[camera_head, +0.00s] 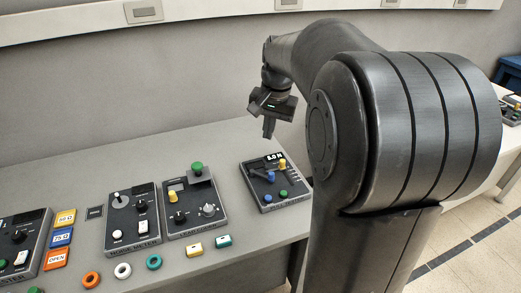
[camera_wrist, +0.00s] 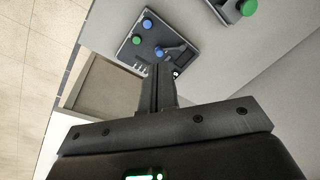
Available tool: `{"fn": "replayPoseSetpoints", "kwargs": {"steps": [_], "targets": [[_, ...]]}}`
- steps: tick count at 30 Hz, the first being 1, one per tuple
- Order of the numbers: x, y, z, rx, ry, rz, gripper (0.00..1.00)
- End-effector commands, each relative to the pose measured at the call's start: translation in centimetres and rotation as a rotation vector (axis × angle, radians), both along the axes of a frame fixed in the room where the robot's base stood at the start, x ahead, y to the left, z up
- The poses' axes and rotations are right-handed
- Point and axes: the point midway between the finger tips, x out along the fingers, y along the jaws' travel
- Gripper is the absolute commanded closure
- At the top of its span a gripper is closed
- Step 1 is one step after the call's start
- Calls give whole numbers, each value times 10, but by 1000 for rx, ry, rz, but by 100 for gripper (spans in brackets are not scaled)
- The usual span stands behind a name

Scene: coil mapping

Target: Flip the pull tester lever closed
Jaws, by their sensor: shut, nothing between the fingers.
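Coloured rings and label cards lie along the front of the bench (camera_head: 100,160). The wall is close behind. My arm hides the bench's right side.

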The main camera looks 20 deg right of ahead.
Motion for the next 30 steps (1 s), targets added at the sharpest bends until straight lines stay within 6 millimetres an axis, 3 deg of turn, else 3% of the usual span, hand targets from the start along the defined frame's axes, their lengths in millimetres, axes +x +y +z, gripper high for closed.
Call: {"fn": "replayPoseSetpoints", "kwargs": {"steps": [6, 18, 24, 30], "targets": [[42, -33, -25, 41, 74, -118, 100], [103, -96, -88, 111, 207, -324, 100], [123, -124, -123, 137, 266, -412, 100], [132, -140, -144, 152, 299, -464, 100]]}}
